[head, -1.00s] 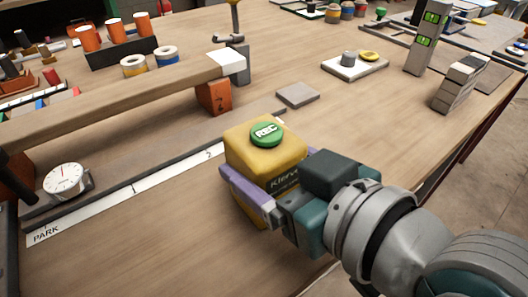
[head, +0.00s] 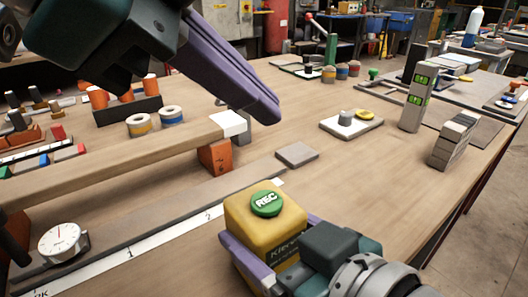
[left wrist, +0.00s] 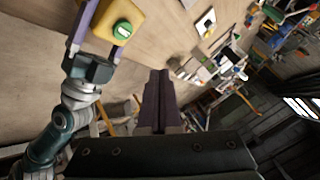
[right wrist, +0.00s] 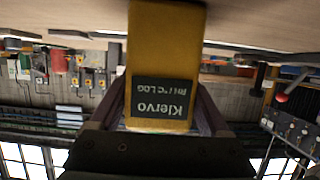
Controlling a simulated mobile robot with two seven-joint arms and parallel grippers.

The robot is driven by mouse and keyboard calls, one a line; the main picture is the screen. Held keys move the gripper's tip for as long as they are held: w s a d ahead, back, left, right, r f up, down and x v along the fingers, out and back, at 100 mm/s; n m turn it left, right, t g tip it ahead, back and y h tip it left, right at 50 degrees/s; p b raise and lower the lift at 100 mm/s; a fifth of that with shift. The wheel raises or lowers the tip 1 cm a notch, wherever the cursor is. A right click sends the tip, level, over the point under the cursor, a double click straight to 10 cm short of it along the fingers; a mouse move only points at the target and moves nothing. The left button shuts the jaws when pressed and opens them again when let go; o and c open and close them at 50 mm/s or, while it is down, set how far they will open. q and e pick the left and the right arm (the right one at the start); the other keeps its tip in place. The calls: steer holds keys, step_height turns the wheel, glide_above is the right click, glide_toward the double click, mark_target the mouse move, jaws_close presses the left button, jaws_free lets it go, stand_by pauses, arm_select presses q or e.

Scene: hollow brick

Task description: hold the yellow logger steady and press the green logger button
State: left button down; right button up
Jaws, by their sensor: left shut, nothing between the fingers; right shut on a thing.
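The yellow logger (head: 275,228) stands on the workbench at the lower middle of the head view, with a round green button (head: 267,204) marked REC on top. My right gripper (head: 252,262) is shut on the logger's lower part. The right wrist view shows the logger (right wrist: 165,50) between those fingers, its dark label upside down. My left gripper (head: 272,112) is shut and empty, up in the air above and behind the logger, apart from it. In the left wrist view its fingers (left wrist: 160,85) are together, and the logger's green button (left wrist: 122,30) shows at upper left.
A wooden beam (head: 120,158) on an orange block (head: 215,157) lies left of the logger. A dial gauge (head: 62,242) stands at lower left. A flat grey plate (head: 297,155) lies behind the logger. A white tray (head: 350,126) and a tower with green displays (head: 417,105) stand further back.

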mark_target(255, 204)
arm_select(q)
step_height(255, 204, down, 8)
steer(key=shift+r, duration=0.25)
stand_by(2.0)
steer(key=shift+f, duration=0.45)
steer(key=shift+r, duration=0.55)
steer(key=shift+r, duration=2.95)
